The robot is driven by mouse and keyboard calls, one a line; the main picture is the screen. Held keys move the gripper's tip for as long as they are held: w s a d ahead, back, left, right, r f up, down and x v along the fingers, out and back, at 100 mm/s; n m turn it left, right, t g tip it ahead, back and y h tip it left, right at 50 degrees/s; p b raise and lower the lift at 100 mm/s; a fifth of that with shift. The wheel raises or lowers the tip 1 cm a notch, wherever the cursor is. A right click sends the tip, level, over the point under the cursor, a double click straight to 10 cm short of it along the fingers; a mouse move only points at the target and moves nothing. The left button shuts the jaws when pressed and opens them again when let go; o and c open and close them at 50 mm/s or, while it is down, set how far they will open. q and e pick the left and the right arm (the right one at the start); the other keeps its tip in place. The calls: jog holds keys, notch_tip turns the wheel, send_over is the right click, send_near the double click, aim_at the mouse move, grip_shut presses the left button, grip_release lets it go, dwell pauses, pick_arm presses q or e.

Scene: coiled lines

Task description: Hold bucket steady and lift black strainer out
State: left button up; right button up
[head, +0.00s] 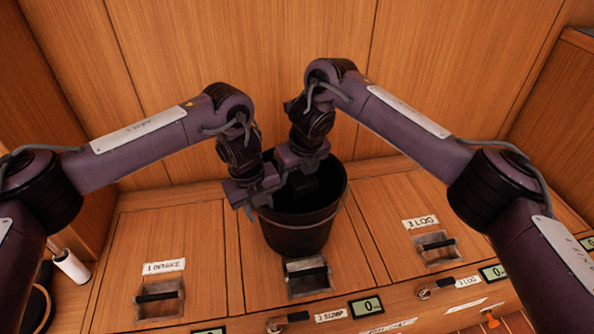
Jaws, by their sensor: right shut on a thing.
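The dark bucket (300,236) stands upright on the wooden counter, behind the middle hatch. My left gripper (252,198) is at the left side of the bucket's rim. Its fingers are partly hidden, and I cannot tell whether they are open or closed on the rim. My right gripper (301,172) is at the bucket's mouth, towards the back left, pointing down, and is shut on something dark. The black strainer cannot be told apart from the bucket's dark inside, and the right gripper hides part of the opening.
Recessed hatch handles sit at the left (160,297), middle (307,276) and right (435,246) of the counter. A wooden wall (250,60) rises close behind the bucket. A white roll (71,266) stands at the far left. The counter beside the bucket is clear.

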pick_arm(q)
notch_tip(320, 180, up, 11)
jog(key=a, duration=0.1)
jog(key=shift+s, duration=0.3)
